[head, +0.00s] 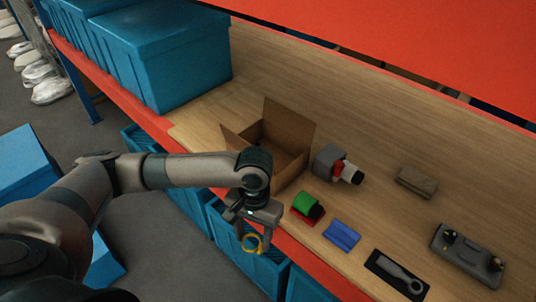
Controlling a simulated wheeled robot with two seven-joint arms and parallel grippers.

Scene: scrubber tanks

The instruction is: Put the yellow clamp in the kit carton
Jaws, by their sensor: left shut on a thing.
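My left gripper (255,230) is shut on the yellow clamp (251,245), a small yellow ring-like piece below its fingers. It holds the clamp in front of the shelf's red front edge, with blue crates lower down behind it. The kit carton (292,131) is an open brown cardboard box with raised flaps on the wooden shelf, behind and right of my left wrist. My right gripper is not in view.
Right of the carton are a grey and red device (332,164), a green and red item (307,208), a blue piece (341,235), a wrench on a black mat (397,273), a brown block (417,182) and a grey tray (468,256). Blue bins (150,58) stand at left; an orange shelf hangs above.

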